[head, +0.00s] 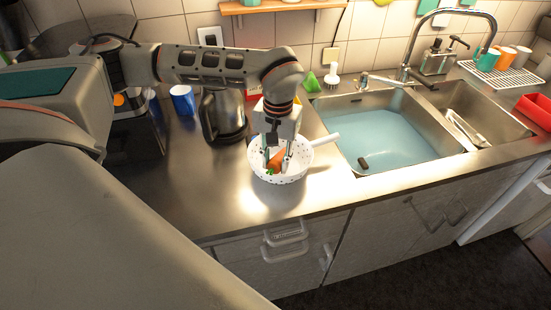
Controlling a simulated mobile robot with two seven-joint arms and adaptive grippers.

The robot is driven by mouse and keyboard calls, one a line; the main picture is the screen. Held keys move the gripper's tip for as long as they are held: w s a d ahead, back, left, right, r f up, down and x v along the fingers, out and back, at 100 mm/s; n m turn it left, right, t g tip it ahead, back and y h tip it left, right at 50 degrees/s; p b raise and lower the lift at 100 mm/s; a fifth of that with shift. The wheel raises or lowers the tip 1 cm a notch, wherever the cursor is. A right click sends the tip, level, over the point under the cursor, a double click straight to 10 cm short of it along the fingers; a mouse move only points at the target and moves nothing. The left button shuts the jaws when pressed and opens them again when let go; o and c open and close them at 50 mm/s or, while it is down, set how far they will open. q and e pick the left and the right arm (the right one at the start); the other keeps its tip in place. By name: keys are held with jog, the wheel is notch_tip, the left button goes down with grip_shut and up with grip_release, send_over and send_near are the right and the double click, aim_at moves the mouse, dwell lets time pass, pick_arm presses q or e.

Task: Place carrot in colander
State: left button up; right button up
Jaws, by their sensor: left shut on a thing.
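The orange carrot (275,162) is between the fingers of my left gripper (276,168), which is shut on it. The gripper points down into the white colander (266,177), with the carrot inside the rim. I cannot tell whether the carrot touches the colander's bottom. The colander has dark holes and a white handle (325,140) pointing right toward the sink. It stands on the steel counter near the sink's left edge. My right gripper is not in view.
A kettle (222,117) and a blue cup (183,99) stand left of the colander. The sink basin (385,138) on the right holds bluish water, with a tap (408,56) behind. The counter in front of the kettle (215,185) is clear.

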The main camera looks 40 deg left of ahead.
aim_at(277, 161)
pick_arm(q)
jog(key=o, duration=1.1)
jog(key=shift+r, duration=0.15)
jog(key=shift+r, duration=0.3)
jog(key=r, duration=1.2)
jog(key=shift+d+r+b, duration=0.2)
jog(key=shift+b, duration=0.15)
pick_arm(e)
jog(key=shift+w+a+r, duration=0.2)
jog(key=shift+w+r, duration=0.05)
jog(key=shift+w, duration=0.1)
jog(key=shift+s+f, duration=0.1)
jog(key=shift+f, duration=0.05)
